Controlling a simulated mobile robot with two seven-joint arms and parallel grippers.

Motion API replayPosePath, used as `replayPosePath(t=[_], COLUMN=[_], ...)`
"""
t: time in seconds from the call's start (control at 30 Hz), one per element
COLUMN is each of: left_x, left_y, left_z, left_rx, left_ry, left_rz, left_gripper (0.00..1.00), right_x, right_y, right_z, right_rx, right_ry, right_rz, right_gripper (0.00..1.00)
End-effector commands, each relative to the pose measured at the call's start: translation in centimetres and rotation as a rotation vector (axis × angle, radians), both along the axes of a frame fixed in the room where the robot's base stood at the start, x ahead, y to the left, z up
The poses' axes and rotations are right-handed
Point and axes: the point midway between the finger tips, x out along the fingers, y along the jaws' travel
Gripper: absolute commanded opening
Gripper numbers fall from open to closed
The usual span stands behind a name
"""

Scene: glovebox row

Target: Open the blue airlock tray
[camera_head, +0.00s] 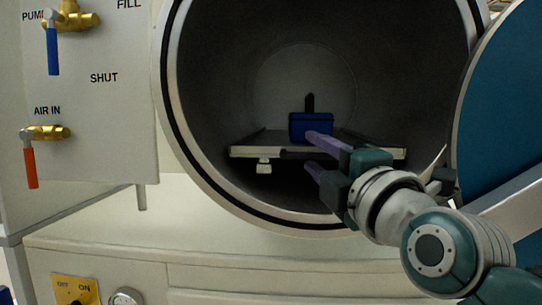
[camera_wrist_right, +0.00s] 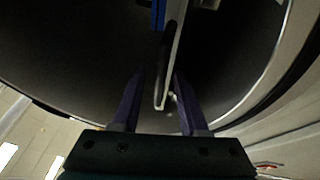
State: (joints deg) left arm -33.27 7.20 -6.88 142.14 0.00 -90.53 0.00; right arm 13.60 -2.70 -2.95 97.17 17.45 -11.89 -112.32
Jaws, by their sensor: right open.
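The airlock tray (camera_head: 245,152) is a flat grey shelf with a pale front edge inside the round chamber. A blue box with a black upright part (camera_head: 303,124) stands on it. A dark handle (camera_head: 288,155) shows on the front edge, partly hidden by my gripper. My right gripper (camera_head: 312,153) is open in front of the tray, one finger above the other. In the right wrist view, the tray's edge (camera_wrist_right: 172,70) reaches between the tips of the open fingers (camera_wrist_right: 159,76); I cannot tell whether they touch it. My left gripper is out of view.
The chamber's round rim (camera_head: 205,180) surrounds my right gripper. A blue round door (camera_head: 505,110) stands open at the right. A panel with a blue-handled valve (camera_head: 53,50) and a red-handled valve (camera_head: 31,165) is at the left. The pale ledge (camera_head: 130,225) below is clear.

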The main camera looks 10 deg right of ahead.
Motion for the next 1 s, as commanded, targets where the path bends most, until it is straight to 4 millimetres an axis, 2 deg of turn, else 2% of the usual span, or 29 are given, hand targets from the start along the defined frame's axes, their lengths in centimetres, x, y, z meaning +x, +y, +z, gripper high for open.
replayPosePath(t=[0.07, 0.4, 1.0], left_x=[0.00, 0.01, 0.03], left_y=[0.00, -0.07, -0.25], left_z=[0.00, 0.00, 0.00], left_rx=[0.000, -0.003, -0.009], left_ry=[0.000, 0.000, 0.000], left_rz=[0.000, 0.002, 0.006], left_gripper=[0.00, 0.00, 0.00], right_x=[-0.02, -0.04, -0.04], right_y=[0.00, -0.01, -0.02], right_z=[0.00, -0.01, -0.02], right_rx=[0.000, 0.000, 0.000], right_ry=[0.000, 0.000, 0.000], right_rz=[0.000, 0.000, 0.000], right_gripper=[0.39, 0.01, 0.00])
